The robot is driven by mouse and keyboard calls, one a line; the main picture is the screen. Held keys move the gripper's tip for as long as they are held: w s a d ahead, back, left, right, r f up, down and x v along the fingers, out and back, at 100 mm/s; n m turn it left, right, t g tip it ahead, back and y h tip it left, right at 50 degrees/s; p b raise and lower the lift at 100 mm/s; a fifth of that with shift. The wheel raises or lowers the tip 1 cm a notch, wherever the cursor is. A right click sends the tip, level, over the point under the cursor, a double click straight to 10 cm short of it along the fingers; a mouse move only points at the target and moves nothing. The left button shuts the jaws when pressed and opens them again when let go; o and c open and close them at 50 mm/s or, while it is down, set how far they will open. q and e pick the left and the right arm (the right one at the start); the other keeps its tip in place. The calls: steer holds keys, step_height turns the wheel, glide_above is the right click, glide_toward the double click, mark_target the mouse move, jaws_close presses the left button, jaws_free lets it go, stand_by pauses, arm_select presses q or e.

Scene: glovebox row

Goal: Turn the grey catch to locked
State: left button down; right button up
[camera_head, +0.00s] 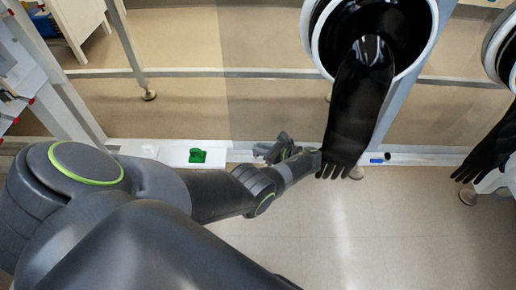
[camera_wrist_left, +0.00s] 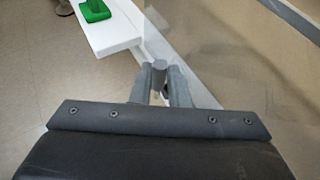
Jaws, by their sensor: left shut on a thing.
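My left gripper (camera_head: 272,150) reaches in from the left to the white ledge, just left of a hanging black glove. In the left wrist view its two grey fingers (camera_wrist_left: 160,72) are shut on the small grey catch (camera_wrist_left: 159,64), whose rounded top shows between the fingertips. The lower part of the catch is hidden by the fingers. In the head view the catch is too small and too close to the gripper to tell apart. Its turned position cannot be read. My right gripper is out of view.
The black glove (camera_head: 358,105) hangs from a round port close on the right. A small blue item (camera_head: 379,160) lies farther right. Clear panels rise behind.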

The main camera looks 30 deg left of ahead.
arm_select(q)
steer(key=shift+w+d+b, duration=0.1)
steer(key=shift+d+b, duration=0.05)
steer(key=shift+b, duration=0.15)
steer(key=c, duration=1.7)
jaws_free()
steer(key=shift+f, duration=0.1)
steer(key=v, duration=1.1)
steer(key=p+v, duration=0.1)
steer(key=v, duration=0.5)
steer(key=shift+d+f, duration=0.2)
steer(key=shift+d, duration=0.15)
steer(key=shift+a+f, duration=0.1)
